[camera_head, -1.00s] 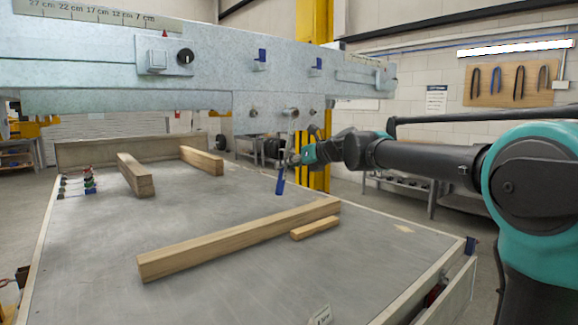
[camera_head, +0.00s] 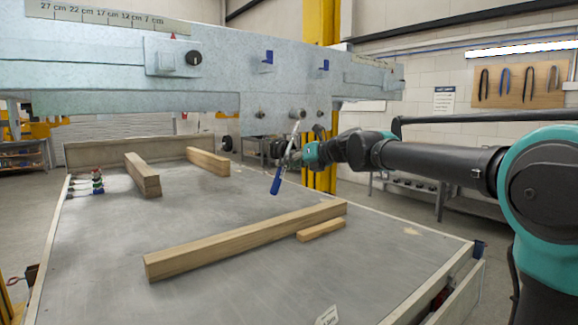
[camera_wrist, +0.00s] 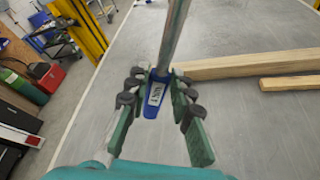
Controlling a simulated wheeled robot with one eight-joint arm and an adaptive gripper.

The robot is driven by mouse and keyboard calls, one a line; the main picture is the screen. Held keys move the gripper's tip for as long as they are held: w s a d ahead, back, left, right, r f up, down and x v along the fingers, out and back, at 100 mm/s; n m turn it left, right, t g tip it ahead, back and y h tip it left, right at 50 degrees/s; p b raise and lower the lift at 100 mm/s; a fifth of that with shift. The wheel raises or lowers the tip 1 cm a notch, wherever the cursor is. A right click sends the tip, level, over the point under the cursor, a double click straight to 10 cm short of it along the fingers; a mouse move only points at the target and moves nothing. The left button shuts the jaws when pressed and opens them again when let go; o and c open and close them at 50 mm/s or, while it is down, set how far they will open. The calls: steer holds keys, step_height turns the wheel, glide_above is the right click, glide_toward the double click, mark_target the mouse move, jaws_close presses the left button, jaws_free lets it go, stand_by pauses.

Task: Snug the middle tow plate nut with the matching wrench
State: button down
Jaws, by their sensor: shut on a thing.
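My gripper (camera_head: 284,158) is shut on a wrench with a blue handle (camera_head: 276,182). The wrench is tilted, with its silver shaft (camera_head: 293,136) rising up and right toward the tow plate. In the wrist view the blue handle (camera_wrist: 155,95), with a white label, sits between the gripper's fingers (camera_wrist: 158,98), and the shaft runs out of the top of the picture. The middle nut (camera_head: 297,114) is on the tow plate (camera_head: 278,101) below the beam. The wrench's upper end appears near this nut; I cannot tell whether they touch. Another nut (camera_head: 260,114) is to its left.
The grey bench top (camera_head: 215,215) carries a long timber (camera_head: 245,240), a short timber (camera_head: 320,230) and two more timbers farther back. Small coloured items (camera_head: 97,182) stand at its left edge. The galvanized beam (camera_head: 110,60) crosses above. The bench middle is clear.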

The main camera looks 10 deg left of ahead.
steer(key=shift+s+a+r+m+g, duration=0.15)
steer(key=shift+s+a+r+m, duration=0.1)
steer(key=shift+s+a, duration=0.15)
steer(key=shift+s+a+r+m+g, duration=0.15)
steer(key=shift+s+a+r+m, duration=0.1)
steer(key=shift+s, duration=0.2)
steer(key=shift+w, duration=0.1)
steer(key=w+d+n+t+h, duration=0.3)
steer(key=w+d+n, duration=0.5)
steer(key=w+d, duration=0.3)
steer(key=w+t, duration=0.1)
steer(key=w, duration=0.1)
steer(key=shift+w+n+t, duration=0.3)
steer(key=shift+w, duration=0.1)
stand_by(0.6)
steer(key=shift+f, duration=0.1)
steer(key=shift+s+a+f+m+g, duration=0.4)
steer(key=shift+s+a+f+m, duration=0.2)
steer(key=shift+s+a, duration=0.3)
steer(key=shift+d, duration=0.1)
